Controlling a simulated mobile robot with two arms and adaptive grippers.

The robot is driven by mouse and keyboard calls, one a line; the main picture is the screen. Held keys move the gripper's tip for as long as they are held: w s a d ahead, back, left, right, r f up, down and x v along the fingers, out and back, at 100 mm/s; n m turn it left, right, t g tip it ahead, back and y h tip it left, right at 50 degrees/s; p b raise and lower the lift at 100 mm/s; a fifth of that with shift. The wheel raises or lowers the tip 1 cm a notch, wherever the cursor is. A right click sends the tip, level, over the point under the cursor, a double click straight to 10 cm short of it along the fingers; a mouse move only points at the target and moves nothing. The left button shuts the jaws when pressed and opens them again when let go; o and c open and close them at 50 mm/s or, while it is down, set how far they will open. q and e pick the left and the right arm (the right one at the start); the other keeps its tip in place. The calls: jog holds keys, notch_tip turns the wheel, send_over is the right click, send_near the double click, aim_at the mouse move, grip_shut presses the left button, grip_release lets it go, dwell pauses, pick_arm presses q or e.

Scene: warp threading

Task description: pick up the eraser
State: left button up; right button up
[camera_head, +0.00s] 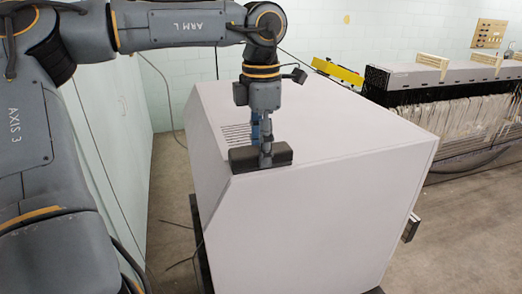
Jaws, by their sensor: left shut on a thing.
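The eraser (244,161) is a dark block at the near left edge of the top of a large light grey cabinet (330,135). My left gripper (266,158) points straight down over it and is shut on it, with the fingers around its middle. I cannot tell whether the eraser still touches the cabinet top. My right gripper is not in view.
Vent slots (236,133) lie behind the eraser on the cabinet top. A yellow bar (338,72) is at the cabinet's back edge. A long machine with white threads (460,115) stands at the right. The cabinet top right of the gripper is clear.

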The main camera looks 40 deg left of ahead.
pick_arm(q)
jog(key=shift+w+r, duration=0.1)
jog(key=shift+r, duration=0.45)
jog(key=s+d+r+b, duration=0.1)
jog(key=d+r+b, duration=0.3)
jog(key=d+r, duration=0.8)
jog(key=shift+s+d, duration=0.35)
jog(key=shift+d, duration=0.75)
jog(key=o, duration=0.6)
jog(key=shift+a, duration=0.15)
jog(key=c, duration=0.5)
